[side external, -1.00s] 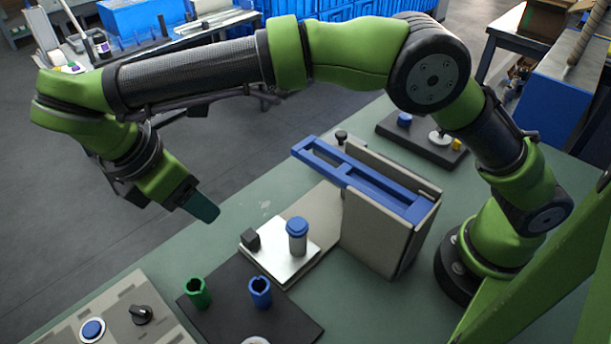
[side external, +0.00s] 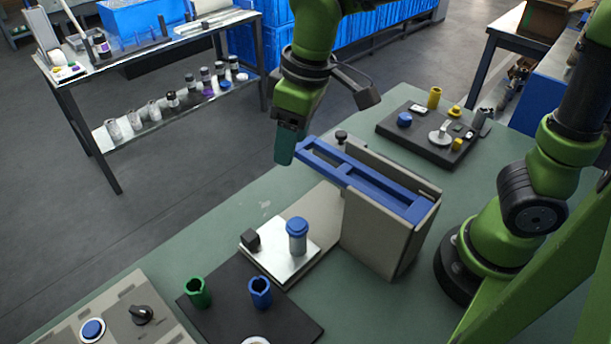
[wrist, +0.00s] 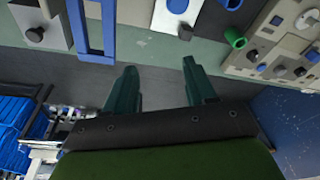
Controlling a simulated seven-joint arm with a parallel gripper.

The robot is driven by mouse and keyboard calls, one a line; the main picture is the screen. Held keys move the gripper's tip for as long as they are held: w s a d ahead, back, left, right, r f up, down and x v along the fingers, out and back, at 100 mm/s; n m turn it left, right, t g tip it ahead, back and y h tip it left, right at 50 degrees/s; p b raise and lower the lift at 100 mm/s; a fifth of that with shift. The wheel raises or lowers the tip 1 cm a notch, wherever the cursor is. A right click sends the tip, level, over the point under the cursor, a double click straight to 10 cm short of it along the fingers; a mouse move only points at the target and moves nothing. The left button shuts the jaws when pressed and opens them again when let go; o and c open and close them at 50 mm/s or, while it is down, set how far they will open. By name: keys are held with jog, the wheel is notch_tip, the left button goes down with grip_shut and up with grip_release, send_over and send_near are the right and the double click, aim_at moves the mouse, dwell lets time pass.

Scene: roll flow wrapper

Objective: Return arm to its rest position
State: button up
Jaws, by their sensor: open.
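My gripper (side external: 286,150) hangs pointing down in the side external view, beside the left end of the blue frame (side external: 365,178) on the grey wrapper housing (side external: 385,222). In that view it looks close to the frame's end, and I cannot tell the exact gap. In the wrist view my gripper (wrist: 160,85) has two dark green fingers spread apart with nothing between them. My green arm reaches up out of the top of the side external view.
A blue-capped cylinder (side external: 297,237) and a black block stand on a metal plate (side external: 270,262). Green (side external: 198,292) and blue (side external: 260,292) cups stand on a dark mat. A control panel (side external: 115,318) is at front left. A black parts tray (side external: 425,135) sits behind the housing.

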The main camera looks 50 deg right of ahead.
jog(key=s+d+r+m+t, duration=0.1)
jog(key=s+d+m+t, duration=0.1)
jog(key=s+d+m, duration=0.2)
jog(key=s+d+r+m+t, duration=0.1)
jog(key=s+d+m+t, duration=0.2)
jog(key=d, duration=0.6)
jog(key=shift+s+d+r+m+t+y, duration=0.35)
jog(key=shift+s+m, duration=0.3)
jog(key=shift+m, duration=0.25)
jog(key=shift+f, duration=0.1)
